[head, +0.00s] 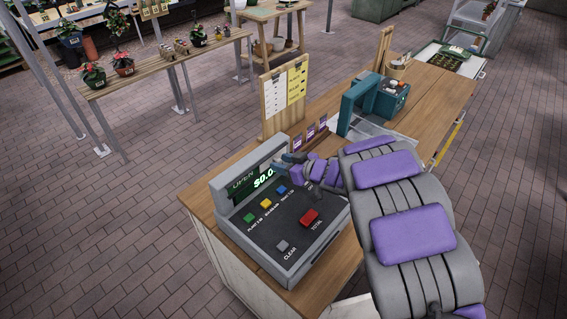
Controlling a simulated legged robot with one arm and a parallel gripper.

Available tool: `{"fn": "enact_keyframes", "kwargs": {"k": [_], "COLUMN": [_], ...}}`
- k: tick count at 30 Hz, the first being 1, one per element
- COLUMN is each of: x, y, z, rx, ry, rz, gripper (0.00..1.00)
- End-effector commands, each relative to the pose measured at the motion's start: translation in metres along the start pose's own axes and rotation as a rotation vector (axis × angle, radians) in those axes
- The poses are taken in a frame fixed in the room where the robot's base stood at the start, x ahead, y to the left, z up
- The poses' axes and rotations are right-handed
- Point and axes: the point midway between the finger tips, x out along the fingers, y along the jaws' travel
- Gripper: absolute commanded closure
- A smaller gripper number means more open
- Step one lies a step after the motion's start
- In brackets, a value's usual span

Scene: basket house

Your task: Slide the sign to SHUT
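A grey cash register (301,262) stands on the wooden counter, with a slanted panel at its back. A dark green sign (242,184) reading OPEN sits on the left of this panel. Green digits beginning "$0.0" glow to its right, partly covered by my gripper.
Register buttons lie below my gripper, including a red TOTAL button (309,217). A clipboard stand (285,92), small purple cards (310,136) and a teal device (372,98) stand behind on the counter (432,98). A plant bench (160,66) is at the left. The brick floor between is clear.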

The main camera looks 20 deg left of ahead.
Motion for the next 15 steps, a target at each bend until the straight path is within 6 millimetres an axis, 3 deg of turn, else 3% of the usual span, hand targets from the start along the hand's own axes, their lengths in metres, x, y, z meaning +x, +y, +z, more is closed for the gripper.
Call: {"fn": "enact_keyframes", "kwargs": {"k": [13,15], "x": [-0.0001,-0.0001], "y": [0.0002,0.0003], "z": [0.0001,0.0002], "rx": [0.000,0.001], "ry": [0.000,0.000], "rz": [0.000,0.000], "gripper": [1.00,1.00]}}
